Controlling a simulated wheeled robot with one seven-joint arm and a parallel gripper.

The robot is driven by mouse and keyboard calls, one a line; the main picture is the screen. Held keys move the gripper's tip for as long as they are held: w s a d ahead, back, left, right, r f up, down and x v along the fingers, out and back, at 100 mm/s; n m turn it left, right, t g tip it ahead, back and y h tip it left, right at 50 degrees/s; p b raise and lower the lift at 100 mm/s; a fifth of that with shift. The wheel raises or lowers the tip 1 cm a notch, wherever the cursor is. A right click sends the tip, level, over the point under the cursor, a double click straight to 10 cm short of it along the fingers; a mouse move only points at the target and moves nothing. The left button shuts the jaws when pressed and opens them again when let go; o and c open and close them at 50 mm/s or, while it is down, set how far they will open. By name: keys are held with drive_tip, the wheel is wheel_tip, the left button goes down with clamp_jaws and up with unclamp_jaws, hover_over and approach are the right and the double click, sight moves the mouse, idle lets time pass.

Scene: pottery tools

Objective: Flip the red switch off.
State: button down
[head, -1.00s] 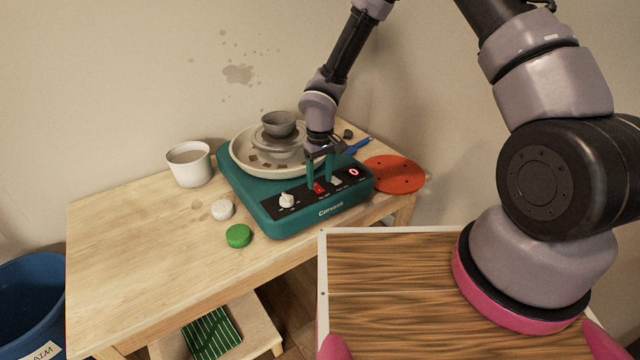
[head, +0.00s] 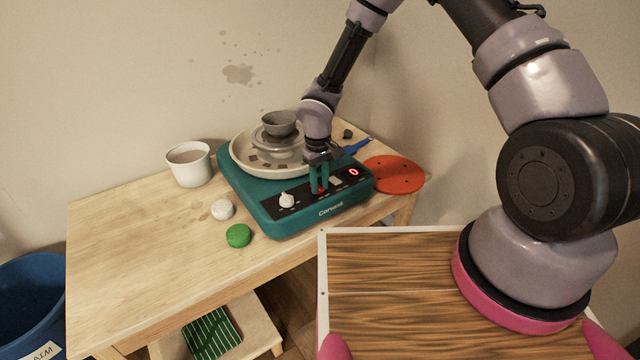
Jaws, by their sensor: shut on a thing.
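The red switch (head: 320,189) sits on the black front panel of the teal pottery wheel (head: 270,222), between the white knob (head: 286,200) and a pale switch (head: 336,181). My gripper (head: 319,188) points down over the panel with its teal fingers close together, shut on the red switch. The fingers cover most of the switch, so its tilt cannot be told. A red "0" (head: 353,171) glows on the display at the panel's right.
A grey bowl (head: 279,123) stands on the wheel inside the pale basin (head: 241,150). A white cup (head: 188,164), a white disc (head: 222,209), a green disc (head: 238,235), an orange disc (head: 394,174) and a blue-handled tool (head: 356,145) lie around it. The table's left is clear.

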drive_tip(key=shift+w+a+r+g+h, duration=0.15)
drive_tip(key=shift+w+g+h, duration=0.2)
drive_tip(key=shift+g+h, duration=0.45)
drive_tip(key=c, duration=0.6)
unclamp_jaws()
drive_tip(key=v, duration=1)
drive_tip(key=shift+w+r, duration=0.3)
drive_tip(key=shift+r, duration=0.1)
